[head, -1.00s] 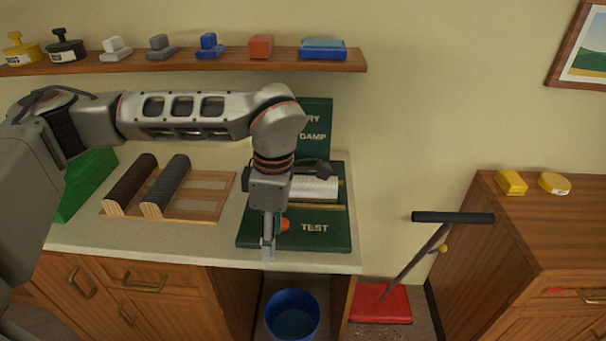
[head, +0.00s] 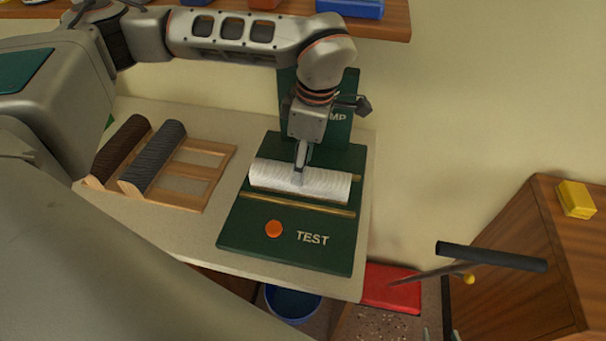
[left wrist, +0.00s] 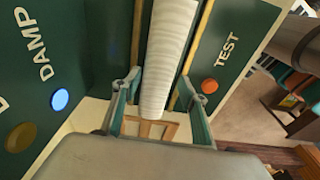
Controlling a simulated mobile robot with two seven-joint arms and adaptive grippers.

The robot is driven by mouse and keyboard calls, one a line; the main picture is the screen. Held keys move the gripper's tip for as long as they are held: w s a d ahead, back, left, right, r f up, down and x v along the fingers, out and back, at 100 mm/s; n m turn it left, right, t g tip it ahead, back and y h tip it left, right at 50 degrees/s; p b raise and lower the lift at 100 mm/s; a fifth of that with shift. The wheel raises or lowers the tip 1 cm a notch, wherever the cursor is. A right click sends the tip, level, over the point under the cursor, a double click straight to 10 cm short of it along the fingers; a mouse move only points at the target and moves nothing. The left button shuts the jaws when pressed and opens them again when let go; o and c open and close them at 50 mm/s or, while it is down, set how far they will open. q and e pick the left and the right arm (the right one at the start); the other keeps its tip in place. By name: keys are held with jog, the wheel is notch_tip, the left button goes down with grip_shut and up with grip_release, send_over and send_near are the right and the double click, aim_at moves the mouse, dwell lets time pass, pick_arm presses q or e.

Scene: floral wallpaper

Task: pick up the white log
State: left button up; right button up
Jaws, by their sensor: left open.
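The white log (head: 325,184) lies across the green test board (head: 240,232), on its brass rails. My left gripper (head: 299,176) comes down from above over the log, left of its middle. In the left wrist view the log (left wrist: 164,60) runs between the two teal fingers of my left gripper (left wrist: 160,100). The fingers stand apart on either side, open, with gaps to the log. The arm hides part of the board's upright panel. Two small grey tips at the bottom edge of the head view seem to be my right gripper (head: 440,334); the rest is out of frame.
A wooden rack (head: 220,150) with a brown log (head: 122,147) and a dark grey log (head: 157,152) stands left of the board. An orange button (head: 273,229) is on the board's front. A shelf (head: 395,22) hangs above. A black-handled bar (head: 490,256) stands to the right.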

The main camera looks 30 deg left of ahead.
pick_arm(q)
jog(key=shift+s+f, duration=0.1)
jog(key=shift+f, duration=0.3)
jog(key=shift+a+f+p, duration=0.15)
jog(key=shift+f+p, duration=0.05)
jog(key=shift+f, duration=1)
jog(key=shift+a+f+p, duration=0.15)
jog(key=shift+f+p, duration=0.05)
jog(key=shift+f, duration=0.95)
jog(key=c, duration=1.1)
grip_shut()
jog(key=shift+w+r, duration=0.2)
jog(key=shift+r, duration=0.3)
notch_tip(320, 180, up, 19)
pick_arm(e)
jog(key=shift+w+r, duration=0.25)
jog(key=shift+r, duration=0.15)
